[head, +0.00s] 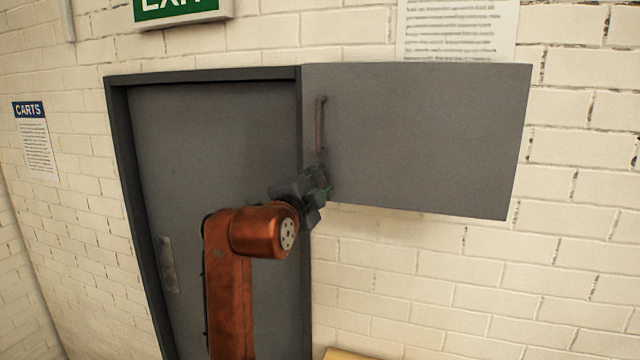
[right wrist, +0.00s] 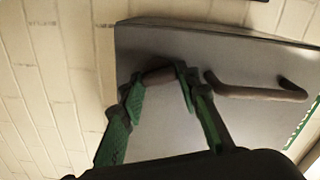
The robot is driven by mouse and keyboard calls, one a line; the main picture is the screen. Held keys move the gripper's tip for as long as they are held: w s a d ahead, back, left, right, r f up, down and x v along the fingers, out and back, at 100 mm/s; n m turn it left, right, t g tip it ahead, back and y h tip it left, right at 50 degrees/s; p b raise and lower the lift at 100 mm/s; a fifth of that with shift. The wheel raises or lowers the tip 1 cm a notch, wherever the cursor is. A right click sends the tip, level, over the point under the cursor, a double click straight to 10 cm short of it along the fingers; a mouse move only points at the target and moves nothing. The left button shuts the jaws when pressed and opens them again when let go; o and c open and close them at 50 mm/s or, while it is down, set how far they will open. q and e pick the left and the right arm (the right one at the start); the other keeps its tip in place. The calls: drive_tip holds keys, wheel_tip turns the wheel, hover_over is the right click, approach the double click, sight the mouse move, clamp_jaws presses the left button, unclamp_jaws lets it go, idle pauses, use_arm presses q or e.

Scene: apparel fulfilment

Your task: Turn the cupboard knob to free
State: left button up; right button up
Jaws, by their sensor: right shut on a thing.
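The grey cupboard (head: 430,140) is mounted on the brick wall, right of a grey door; its front also fills the right wrist view (right wrist: 165,135). Its brownish bar handle (head: 320,125) is upright near the front's left edge and also shows in the right wrist view (right wrist: 255,93). Below the handle, my right gripper (head: 320,182) is at the cupboard's lower left. In the right wrist view, its green fingers (right wrist: 157,82) are shut on the brown knob (right wrist: 158,76), one on each side. The knob is mostly hidden in the head view. My left gripper is not in view.
The grey door (head: 215,150) in its dark frame stands directly left of the cupboard, behind my right arm. A green exit sign (head: 180,8) hangs above it. A paper notice (head: 458,30) is above the cupboard. A yellowish edge (head: 345,354) shows at the bottom.

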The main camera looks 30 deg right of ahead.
drive_tip(key=shift+m, duration=2)
drive_tip(key=o, duration=1.2)
drive_tip(key=shift+c, duration=0.2)
drive_tip(key=shift+s+a, duration=0.1)
drive_tip(key=v, duration=1.1)
drive_tip(key=shift+s+a, duration=0.2)
drive_tip(key=shift+a, duration=0.15)
